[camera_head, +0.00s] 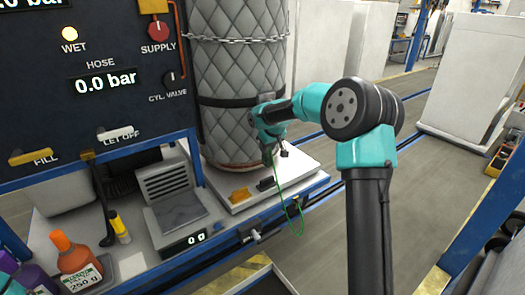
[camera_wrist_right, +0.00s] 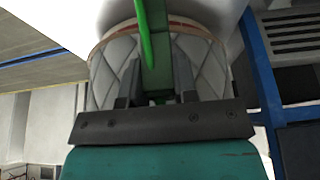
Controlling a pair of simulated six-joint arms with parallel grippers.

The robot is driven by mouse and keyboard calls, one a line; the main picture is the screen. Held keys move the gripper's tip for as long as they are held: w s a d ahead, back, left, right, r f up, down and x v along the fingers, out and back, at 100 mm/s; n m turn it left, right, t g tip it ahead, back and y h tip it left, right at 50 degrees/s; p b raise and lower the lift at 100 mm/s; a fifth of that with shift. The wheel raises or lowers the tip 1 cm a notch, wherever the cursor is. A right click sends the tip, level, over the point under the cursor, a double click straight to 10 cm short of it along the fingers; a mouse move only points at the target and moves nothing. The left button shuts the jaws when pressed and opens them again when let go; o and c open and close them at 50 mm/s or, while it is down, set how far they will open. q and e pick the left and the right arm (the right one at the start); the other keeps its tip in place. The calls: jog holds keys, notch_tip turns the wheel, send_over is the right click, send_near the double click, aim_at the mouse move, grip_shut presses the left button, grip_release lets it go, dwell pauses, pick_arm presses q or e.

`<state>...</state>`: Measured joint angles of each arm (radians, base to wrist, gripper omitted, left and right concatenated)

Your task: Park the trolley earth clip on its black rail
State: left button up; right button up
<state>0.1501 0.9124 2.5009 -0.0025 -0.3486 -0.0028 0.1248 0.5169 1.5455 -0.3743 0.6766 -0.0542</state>
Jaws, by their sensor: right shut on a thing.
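My right gripper (camera_head: 270,150) is in front of the lower part of the quilted cylinder, above the white trolley platform. It is shut on the earth clip, whose dark green body (camera_wrist_right: 158,75) shows between the two fingers in the wrist view. A bright green cable (camera_head: 281,190) hangs from the clip in a loop past the platform's front edge. In the wrist view the cable (camera_wrist_right: 143,35) runs up and away from the fingers. A small black piece (camera_head: 266,184) lies on the platform below the gripper; I cannot tell whether it is the rail.
The grey quilted cylinder (camera_head: 240,90) stands on the white platform (camera_head: 300,165) with a chain around it. A yellow block (camera_head: 240,195) sits at the platform's front. Left are a scale (camera_head: 180,210), an orange bottle (camera_head: 75,255) and the control panel (camera_head: 90,120).

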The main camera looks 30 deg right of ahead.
aim_at(267, 167)
jog(key=shift+f, duration=2.9)
jog(key=shift+f, duration=2.05)
jog(key=o, duration=1)
jog(key=v, duration=1.7)
jog(key=shift+s+r, duration=0.15)
